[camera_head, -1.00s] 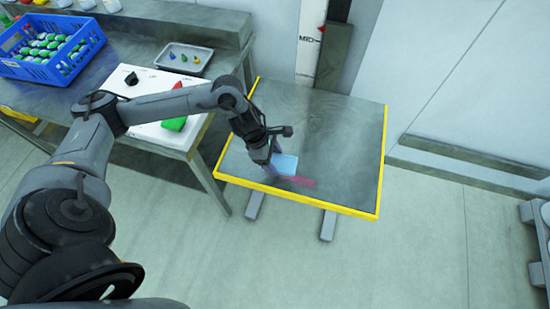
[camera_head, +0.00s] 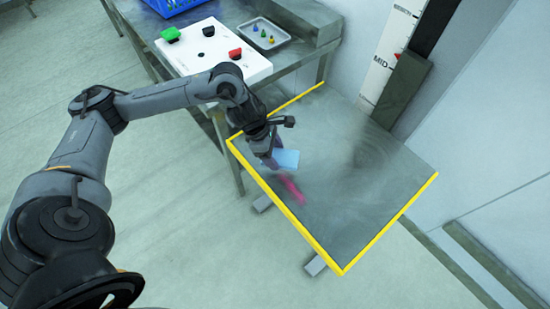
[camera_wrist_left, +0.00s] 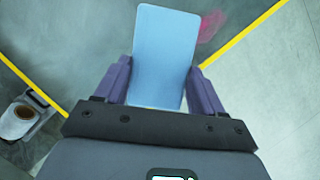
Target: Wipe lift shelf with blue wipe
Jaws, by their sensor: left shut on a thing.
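The lift shelf (camera_head: 345,185) is a grey metal plate with yellow edges, and it also shows in the left wrist view (camera_wrist_left: 290,85). A pink-red smear (camera_head: 291,190) lies on it near its front left edge, and in the left wrist view the smear (camera_wrist_left: 212,27) is right of the wipe. My left gripper (camera_head: 272,160) is over the left part of the shelf, shut on the light blue wipe (camera_head: 287,158). In the left wrist view the wipe (camera_wrist_left: 163,55) sits between the purple fingers. I cannot tell whether the wipe touches the shelf. My right gripper is not in view.
A bench left of the shelf holds a white panel (camera_head: 190,62) with green, black and red knobs. A grey tray (camera_head: 264,34) with small coloured pieces and a blue crate (camera_head: 172,5) are behind. A marked lift column (camera_head: 392,45) stands behind the shelf. The shelf's right part is clear.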

